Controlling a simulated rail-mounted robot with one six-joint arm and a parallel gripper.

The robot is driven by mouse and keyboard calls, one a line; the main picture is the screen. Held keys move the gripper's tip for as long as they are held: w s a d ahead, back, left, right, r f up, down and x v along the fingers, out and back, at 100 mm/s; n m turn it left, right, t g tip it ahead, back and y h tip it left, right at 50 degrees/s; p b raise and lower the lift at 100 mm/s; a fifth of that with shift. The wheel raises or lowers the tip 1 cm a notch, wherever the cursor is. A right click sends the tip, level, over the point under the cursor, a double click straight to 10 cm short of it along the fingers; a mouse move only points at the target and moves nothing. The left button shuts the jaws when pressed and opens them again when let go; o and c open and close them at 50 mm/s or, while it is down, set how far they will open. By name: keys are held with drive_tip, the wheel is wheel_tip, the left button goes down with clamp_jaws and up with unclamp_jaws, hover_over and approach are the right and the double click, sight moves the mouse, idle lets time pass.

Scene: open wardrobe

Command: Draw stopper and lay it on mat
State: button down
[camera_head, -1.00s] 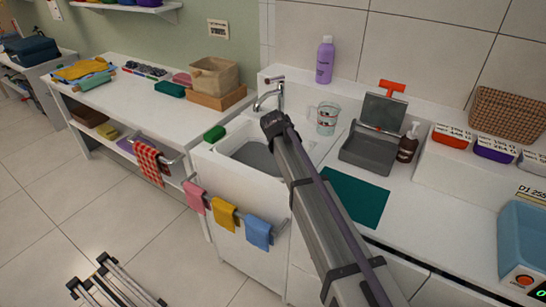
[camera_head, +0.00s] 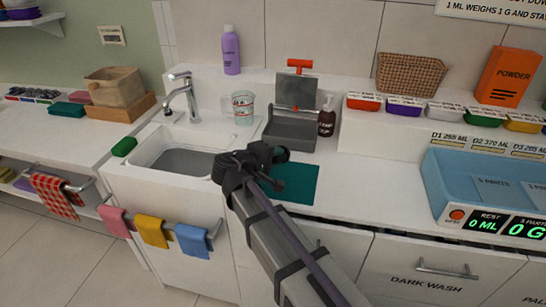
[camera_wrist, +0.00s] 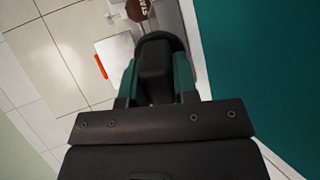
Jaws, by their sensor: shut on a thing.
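The dark stopper (camera_wrist: 155,66) is between the teal-tipped fingers of my gripper (camera_wrist: 155,82) in the wrist view, and the gripper is shut on it. In the head view my gripper (camera_head: 279,156) is above the back left part of the teal mat (camera_head: 297,184), with its arm crossing in front. The stopper cannot be made out clearly there. The mat also fills the right side of the wrist view (camera_wrist: 262,70). The sink (camera_head: 185,160) with its grey basin is to the left of the mat; its drain is not visible.
A grey tray with an upright lid (camera_head: 290,132), a brown bottle (camera_head: 326,118) and a clear jug (camera_head: 243,108) stand behind the mat. The tap (camera_head: 182,95) rises behind the sink. A blue bin (camera_head: 470,180) is at the right. The counter right of the mat is clear.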

wheel_tip(320, 180, down, 5)
drive_tip(key=b, duration=0.4)
drive_tip(key=shift+r, duration=0.1)
drive_tip(key=shift+c, duration=2.4)
unclamp_jaws()
wheel_tip(320, 180, up, 6)
drive_tip(key=s+a+p, duration=0.2)
drive_tip(key=p, duration=0.4)
drive_tip(key=shift+s+a, duration=0.3)
drive_tip(key=shift+s, duration=0.1)
drive_tip(key=shift+r, duration=0.1)
